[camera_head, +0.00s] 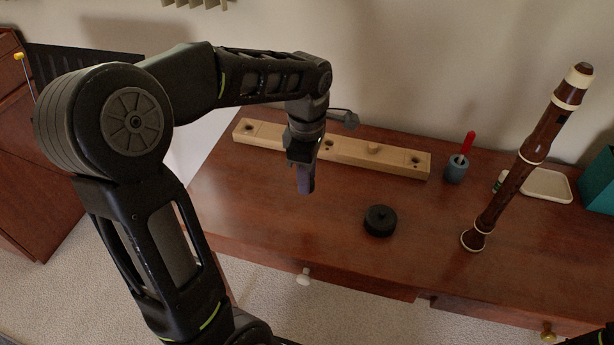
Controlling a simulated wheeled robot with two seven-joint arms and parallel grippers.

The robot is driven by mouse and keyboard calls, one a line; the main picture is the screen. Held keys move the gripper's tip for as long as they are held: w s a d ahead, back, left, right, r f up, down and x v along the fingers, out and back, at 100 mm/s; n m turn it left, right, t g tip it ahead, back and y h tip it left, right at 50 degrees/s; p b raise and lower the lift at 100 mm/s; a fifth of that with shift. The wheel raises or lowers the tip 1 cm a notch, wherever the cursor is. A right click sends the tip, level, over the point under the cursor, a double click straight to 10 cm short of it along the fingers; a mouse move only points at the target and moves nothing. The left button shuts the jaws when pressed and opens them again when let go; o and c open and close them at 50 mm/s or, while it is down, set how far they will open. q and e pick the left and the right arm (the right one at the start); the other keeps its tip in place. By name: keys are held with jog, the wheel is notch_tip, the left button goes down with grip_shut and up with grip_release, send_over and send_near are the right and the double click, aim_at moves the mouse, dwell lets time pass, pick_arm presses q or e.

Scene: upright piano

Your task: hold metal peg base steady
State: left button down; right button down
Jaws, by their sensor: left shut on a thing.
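My left gripper (305,187) points down over the table, in front of the long wooden block. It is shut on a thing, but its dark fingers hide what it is. I cannot tell for sure which thing is the metal peg base. A short black round piece (380,221) sits on the table to the right of the gripper, apart from it. A grey metal piece (346,117) shows behind my left wrist, partly hidden by it.
The wooden block (402,160) with holes lies along the back of the table (330,255). A grey cup (456,169) with a red-handled tool (468,142), a tilted brown woodwind (512,180), a cream tray (548,186) and a teal box (599,182) are at right. The front middle is clear.

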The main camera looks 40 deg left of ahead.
dwell(0.3)
pick_arm(q)
jog(key=shift+w+d+f+m, duration=0.1)
jog(key=shift+w+d+m, duration=0.15)
jog(key=shift+w+m, duration=0.25)
jog(key=w+d+f+m, duration=0.1)
jog(key=w+d+m, duration=0.2)
jog(key=m, duration=0.4)
jog(key=w+d+f+m, duration=0.1)
jog(key=w+d+m, duration=0.2)
jog(key=d+m, duration=0.2)
jog(key=w+d+f+m, duration=0.2)
jog(key=w+d+m, duration=0.1)
jog(key=m, duration=0.5)
jog(key=shift+w+d+m, duration=0.25)
jog(key=shift+d+m, duration=0.15)
pick_arm(e)
jog(key=c, duration=2.2)
grip_release()
